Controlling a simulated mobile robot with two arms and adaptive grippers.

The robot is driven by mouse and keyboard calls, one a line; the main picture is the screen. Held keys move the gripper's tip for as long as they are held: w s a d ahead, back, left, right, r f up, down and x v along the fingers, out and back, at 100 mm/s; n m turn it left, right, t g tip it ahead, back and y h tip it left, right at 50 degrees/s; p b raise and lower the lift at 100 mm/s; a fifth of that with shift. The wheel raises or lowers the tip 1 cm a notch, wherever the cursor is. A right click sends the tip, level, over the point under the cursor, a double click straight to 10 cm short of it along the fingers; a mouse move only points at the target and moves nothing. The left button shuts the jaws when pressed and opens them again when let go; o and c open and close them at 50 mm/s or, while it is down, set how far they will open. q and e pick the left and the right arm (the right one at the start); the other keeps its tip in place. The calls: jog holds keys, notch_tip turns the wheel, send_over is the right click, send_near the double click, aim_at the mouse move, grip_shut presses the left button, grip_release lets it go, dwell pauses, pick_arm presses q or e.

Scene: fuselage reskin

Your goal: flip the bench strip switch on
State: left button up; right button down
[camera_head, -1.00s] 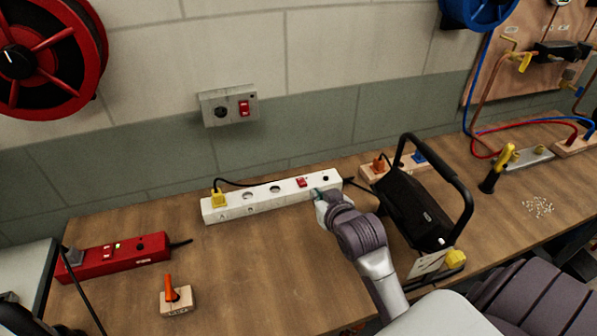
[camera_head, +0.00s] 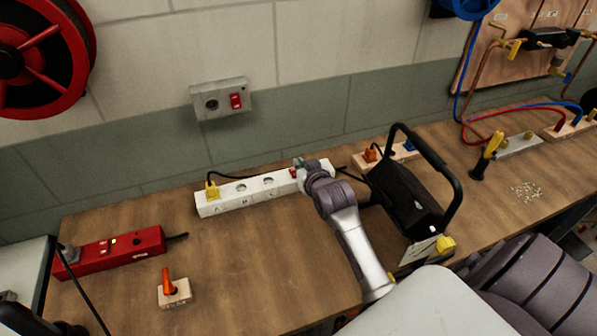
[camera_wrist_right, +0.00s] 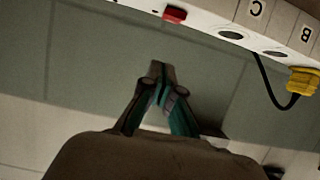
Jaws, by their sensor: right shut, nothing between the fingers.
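The white bench strip (camera_head: 236,197) lies along the back of the bench with a yellow plug (camera_head: 212,191) at its left end. Its red switch (camera_head: 293,173) is near the right end, partly hidden by my right gripper (camera_head: 298,162) in the head view. In the right wrist view the red switch (camera_wrist_right: 174,15) shows at the top, on the strip (camera_wrist_right: 205,22). My right gripper (camera_wrist_right: 160,75) is shut and empty there, apart from the switch, with the wall behind its fingertips. Whether the switch is on cannot be told.
A black work lamp (camera_head: 405,197) with a tall handle stands just right of my right arm. A red power strip (camera_head: 118,250) and an orange-handled block (camera_head: 172,291) are at left. A wall box (camera_head: 222,99) with a red switch is above. The middle bench is bare.

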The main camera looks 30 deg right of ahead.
aim_at(293, 169)
jog(key=shift+x, duration=1.1)
notch_tip(293, 169, down, 3)
jog(key=shift+s+r+p, duration=0.15)
jog(key=shift+s+p, duration=0.05)
jog(key=shift+p, duration=0.15)
jog(key=shift+s+a+f, duration=0.1)
jog(key=shift+s+f, duration=0.1)
jog(key=shift+f, duration=0.45)
pick_arm(q)
jog(key=shift+s+a+r, duration=0.1)
jog(key=shift+s+r, duration=0.35)
jog(key=shift+s, duration=0.05)
pick_arm(e)
jog(key=shift+s+f, duration=0.1)
jog(key=shift+f, duration=0.25)
pick_arm(q)
jog(key=shift+r, duration=0.1)
